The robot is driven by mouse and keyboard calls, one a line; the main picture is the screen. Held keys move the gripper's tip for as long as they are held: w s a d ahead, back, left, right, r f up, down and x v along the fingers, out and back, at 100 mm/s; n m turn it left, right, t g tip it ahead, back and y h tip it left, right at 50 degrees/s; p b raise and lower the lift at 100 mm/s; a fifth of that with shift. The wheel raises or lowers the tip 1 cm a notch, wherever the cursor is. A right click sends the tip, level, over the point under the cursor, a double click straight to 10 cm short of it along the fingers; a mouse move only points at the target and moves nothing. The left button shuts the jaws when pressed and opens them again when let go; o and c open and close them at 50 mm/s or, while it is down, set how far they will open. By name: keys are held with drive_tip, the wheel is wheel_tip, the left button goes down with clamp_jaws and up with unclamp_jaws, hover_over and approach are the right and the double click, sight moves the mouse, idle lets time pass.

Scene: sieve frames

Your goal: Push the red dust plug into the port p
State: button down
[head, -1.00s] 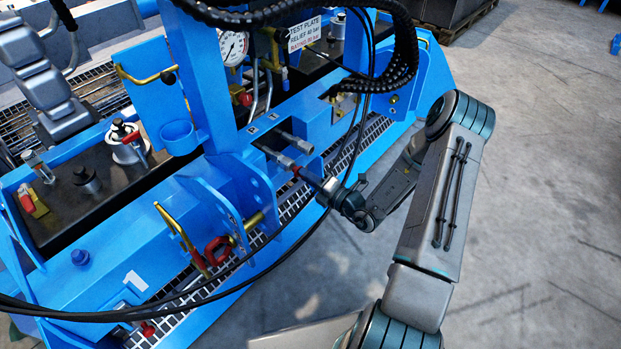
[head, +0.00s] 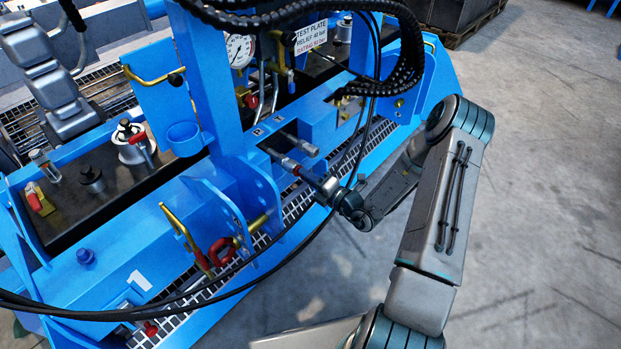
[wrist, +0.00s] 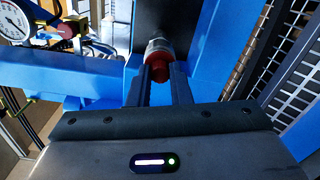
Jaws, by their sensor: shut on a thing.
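The red dust plug (wrist: 158,70) is between the two fingers of my gripper (wrist: 163,82) in the wrist view. My gripper is shut on it. The plug's far end meets the silver ring of a metal fitting (wrist: 156,46), in line with it. In the head view this is the left, nearer of two metal fittings (head: 287,162) on the blue frame. Only a sliver of the red plug (head: 298,171) shows there, ahead of my gripper (head: 306,177). How deep the plug sits is hidden. The small labels by the fittings are too small to read surely.
A second metal fitting (head: 305,149) stands close beside, to the right. A blue upright bracket (head: 228,212) with a red-handled pin stands to the left. The floor at right is clear.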

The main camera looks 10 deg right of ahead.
drive_tip(key=shift+w+a, duration=0.2)
drive_tip(key=shift+w, duration=0.05)
drive_tip(key=c, duration=1.3)
unclamp_jaws()
drive_tip(key=shift+o, duration=0.2)
drive_tip(key=shift+s+d, duration=0.1)
drive_tip(key=shift+s, duration=0.05)
drive_tip(key=p+v, duration=0.3)
drive_tip(key=v, duration=1)
drive_tip(key=shift+s+d+p, duration=0.2)
drive_tip(key=shift+s+p, duration=0.05)
drive_tip(key=shift+p, duration=0.05)
drive_tip(key=shift+r, duration=0.1)
